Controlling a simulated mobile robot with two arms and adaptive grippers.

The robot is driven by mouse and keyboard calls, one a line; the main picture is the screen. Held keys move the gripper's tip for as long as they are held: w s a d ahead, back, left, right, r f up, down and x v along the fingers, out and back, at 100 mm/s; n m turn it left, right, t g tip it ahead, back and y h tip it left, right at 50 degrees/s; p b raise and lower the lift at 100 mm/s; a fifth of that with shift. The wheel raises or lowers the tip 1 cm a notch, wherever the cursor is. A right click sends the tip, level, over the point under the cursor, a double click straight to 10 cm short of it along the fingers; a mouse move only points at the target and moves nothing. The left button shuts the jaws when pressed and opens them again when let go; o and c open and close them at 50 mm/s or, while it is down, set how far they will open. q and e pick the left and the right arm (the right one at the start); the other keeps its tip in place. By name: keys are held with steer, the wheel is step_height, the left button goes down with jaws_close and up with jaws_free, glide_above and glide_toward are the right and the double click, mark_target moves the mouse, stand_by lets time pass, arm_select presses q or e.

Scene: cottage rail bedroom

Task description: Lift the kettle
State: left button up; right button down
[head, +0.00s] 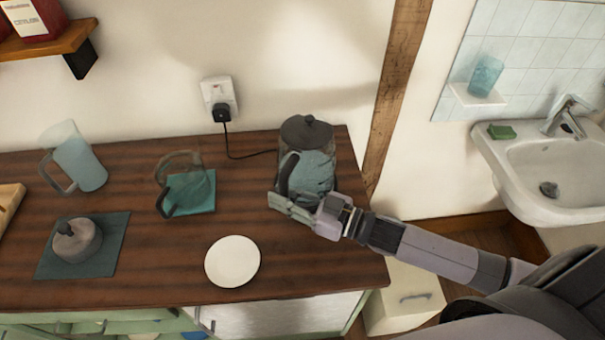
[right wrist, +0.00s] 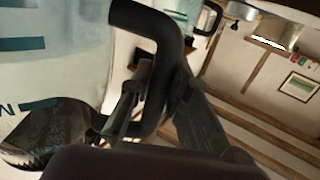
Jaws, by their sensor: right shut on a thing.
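The kettle (head: 318,172) has a glass body with bluish contents and a dark lid. It is upright at the right end of the wooden worktop, near the wall. My right gripper (head: 292,203) is at its front left, shut on the dark handle (head: 287,172). In the right wrist view the fingers (right wrist: 155,105) close around the black handle (right wrist: 160,35), beside the marked clear body (right wrist: 55,60). The gripper hides part of the kettle's lower front, so I cannot tell whether its base touches the worktop. My left gripper is not in view.
A black cord runs from the wall socket (head: 219,98) toward the kettle. A glass jug (head: 182,180) on a teal mat, a white plate (head: 232,261), another jug (head: 80,160) and a lidded grey pot (head: 77,241) stand left. A timber post (head: 400,80) rises right of the kettle.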

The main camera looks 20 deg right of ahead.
stand_by(0.4)
steer(key=shift+w+r, duration=0.1)
steer(key=shift+r, duration=0.15)
steer(key=shift+r, duration=0.1)
